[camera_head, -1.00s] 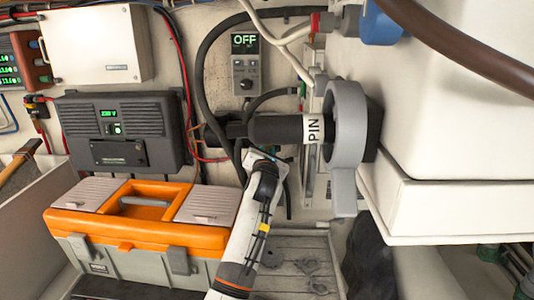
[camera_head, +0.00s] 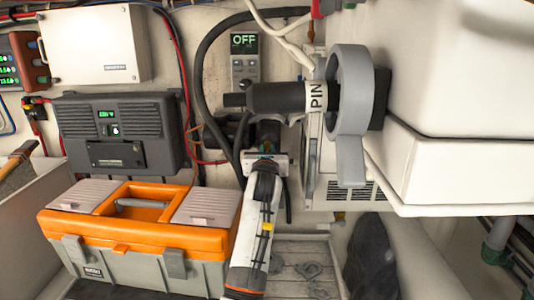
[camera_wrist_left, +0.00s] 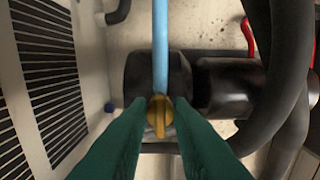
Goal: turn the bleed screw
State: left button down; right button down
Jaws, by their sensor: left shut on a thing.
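The bleed screw (camera_wrist_left: 159,114) is a small brass-yellow winged knob in the middle of the left wrist view, on a dark housing (camera_wrist_left: 150,72). My left gripper (camera_wrist_left: 159,128) has its green fingertips closed on either side of the knob and is shut on it. A light blue tube or rod (camera_wrist_left: 160,40) runs up the picture from just behind the knob. In the head view, my left gripper (camera_head: 266,150) reaches up to dark parts below the black cylinder marked PIN (camera_head: 290,97). The screw is hidden there. My right gripper is not in view.
A grey ring with a lever (camera_head: 350,120) and a white cabinet (camera_head: 455,170) stand close on the right. An orange toolbox (camera_head: 95,228) is at lower left. A panel reading OFF (camera_head: 244,43) is behind. Black hoses loop around the work spot.

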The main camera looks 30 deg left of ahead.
pick_arm(q)
jog(key=shift+f, duration=0.2)
jog(key=c, duration=1.3)
grip_release()
jog(key=shift+r, duration=0.1)
jog(key=shift+s+d+b, duration=0.3)
jog(key=shift+s, duration=0.15)
jog(key=b+v, duration=0.4)
jog(key=v, duration=0.7)
